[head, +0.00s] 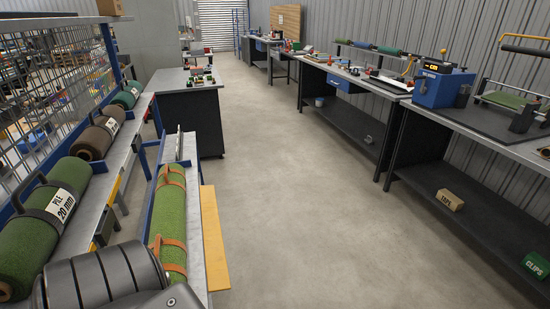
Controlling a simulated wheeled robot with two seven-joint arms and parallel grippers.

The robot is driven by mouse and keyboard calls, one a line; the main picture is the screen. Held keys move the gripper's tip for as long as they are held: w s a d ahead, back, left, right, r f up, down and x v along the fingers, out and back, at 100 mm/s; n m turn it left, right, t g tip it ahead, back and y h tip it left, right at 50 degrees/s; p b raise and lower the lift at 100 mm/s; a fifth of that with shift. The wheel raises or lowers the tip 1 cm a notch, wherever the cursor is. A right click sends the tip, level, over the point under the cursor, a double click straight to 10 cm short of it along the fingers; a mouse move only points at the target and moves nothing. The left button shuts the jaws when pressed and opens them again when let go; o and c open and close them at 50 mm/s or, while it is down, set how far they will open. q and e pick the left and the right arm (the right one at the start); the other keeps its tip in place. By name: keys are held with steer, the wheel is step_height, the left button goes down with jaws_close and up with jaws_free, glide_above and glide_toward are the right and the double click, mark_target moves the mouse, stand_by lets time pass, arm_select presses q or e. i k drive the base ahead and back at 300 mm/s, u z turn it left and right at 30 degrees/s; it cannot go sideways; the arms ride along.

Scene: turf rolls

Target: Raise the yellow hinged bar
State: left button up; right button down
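A long flat yellow bar (213,240) lies low along the right side of a narrow grey cradle (195,215). It looks lowered, and its hinge cannot be made out. A green turf roll (172,218) with orange-brown straps lies in the cradle, left of the bar. A dark rounded part of my own arm fills the bottom left corner and covers the near end of the rack. Neither of my grippers is in view.
A rack on the left holds a green turf roll (35,232), a brown roll (97,137) and another green roll (127,95). A dark table (190,115) stands beyond the cradle. Workbenches (435,118) line the right wall. The concrete floor (300,200) between is clear.

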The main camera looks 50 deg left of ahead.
mark_target(217, 270)
steer(key=i, duration=1.4)
steer(key=u, duration=3.8)
